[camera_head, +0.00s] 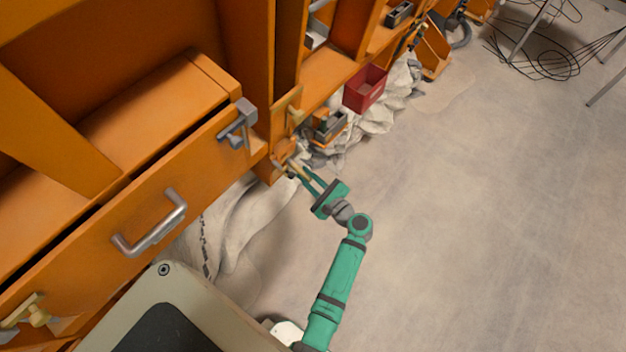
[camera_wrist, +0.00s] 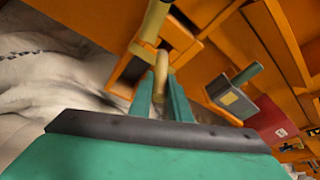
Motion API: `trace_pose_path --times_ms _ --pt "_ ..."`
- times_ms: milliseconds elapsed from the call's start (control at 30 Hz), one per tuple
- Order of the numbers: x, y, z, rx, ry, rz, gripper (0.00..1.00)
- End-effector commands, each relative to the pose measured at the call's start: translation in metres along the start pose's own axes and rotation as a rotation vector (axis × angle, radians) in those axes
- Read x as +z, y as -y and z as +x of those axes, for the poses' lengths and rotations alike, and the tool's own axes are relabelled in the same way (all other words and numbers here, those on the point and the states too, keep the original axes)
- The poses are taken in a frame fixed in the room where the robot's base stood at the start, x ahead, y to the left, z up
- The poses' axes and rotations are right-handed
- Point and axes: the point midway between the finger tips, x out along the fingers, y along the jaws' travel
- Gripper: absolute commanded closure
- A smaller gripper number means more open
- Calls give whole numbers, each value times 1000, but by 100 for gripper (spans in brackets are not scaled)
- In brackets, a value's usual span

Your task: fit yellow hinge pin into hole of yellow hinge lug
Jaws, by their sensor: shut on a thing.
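My gripper (camera_head: 301,174) is at the foot of an orange post, its two green fingers closed around a yellow hinge pin (camera_head: 295,167). In the wrist view the yellow pin (camera_wrist: 161,68) stands up between the fingertips (camera_wrist: 160,92). A yellow hinge lug (camera_wrist: 142,50) sits on the orange frame just beyond the pin's upper end; in the head view, the lug (camera_head: 280,165) is small and partly hidden by the fingers and pin. The pin's end is very close to the lug; I cannot tell whether it touches or enters the hole.
Another yellow fitting (camera_head: 294,115) is higher on the post. A grey latch (camera_head: 238,122) and drawer handle (camera_head: 152,224) stick out at left. A red bin (camera_head: 364,88) and a small grey box (camera_head: 328,126) lie beyond.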

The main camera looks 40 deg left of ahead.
Motion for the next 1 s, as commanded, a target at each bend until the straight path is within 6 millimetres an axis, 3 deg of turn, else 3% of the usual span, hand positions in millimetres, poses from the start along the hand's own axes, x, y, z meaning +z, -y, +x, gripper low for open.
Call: trace_pose_path --times_ms 233,1000 --pt "3 2 8 -5 -2 1 100" --pt "3 4 9 -5 -2 0 100"
